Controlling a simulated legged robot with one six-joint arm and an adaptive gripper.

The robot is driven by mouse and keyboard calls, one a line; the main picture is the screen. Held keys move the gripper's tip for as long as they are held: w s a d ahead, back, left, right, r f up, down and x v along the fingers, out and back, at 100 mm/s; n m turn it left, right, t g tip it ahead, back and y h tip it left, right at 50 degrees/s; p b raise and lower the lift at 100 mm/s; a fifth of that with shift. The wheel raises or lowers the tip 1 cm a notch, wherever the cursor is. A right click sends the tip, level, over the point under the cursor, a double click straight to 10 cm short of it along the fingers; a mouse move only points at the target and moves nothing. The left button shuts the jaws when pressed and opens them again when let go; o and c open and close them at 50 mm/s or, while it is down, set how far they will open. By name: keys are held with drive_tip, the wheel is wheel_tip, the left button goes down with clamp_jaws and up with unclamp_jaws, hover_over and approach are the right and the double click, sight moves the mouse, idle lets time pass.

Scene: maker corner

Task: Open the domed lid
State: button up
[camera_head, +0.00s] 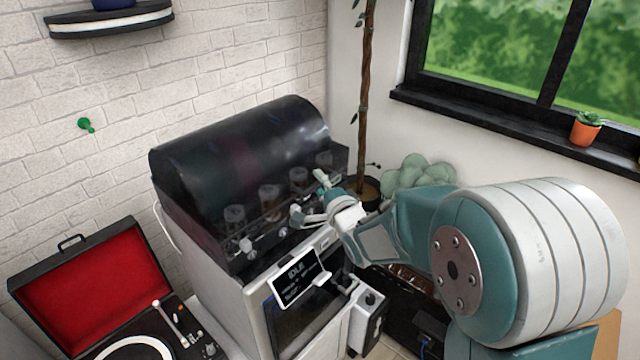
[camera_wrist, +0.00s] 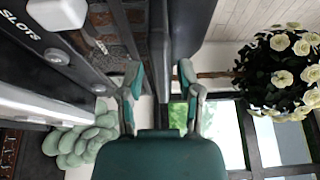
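The domed lid (camera_head: 240,150) is dark, glossy and see-through, and sits down over the top of a white and black machine (camera_head: 225,290). Several cups show dimly through its front. In the wrist view a dark edge, probably the lid's (camera_wrist: 180,30), runs ahead of the fingertips. My gripper (camera_head: 308,196) is at the lid's lower front edge, towards its right end. In the wrist view its two fingers (camera_wrist: 160,75) are spread apart with a gap between them. Whether a fingertip touches the lid cannot be told. The gripper hides part of the front edge.
A small screen (camera_head: 298,276) is on the machine's front. An open red-lined record player (camera_head: 95,285) stands at the left. A plant trunk (camera_head: 366,90) and a green cushion-like plant (camera_head: 415,172) are behind the gripper. A window sill (camera_head: 500,120) with a potted succulent (camera_head: 586,128) is at right.

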clamp_jaws()
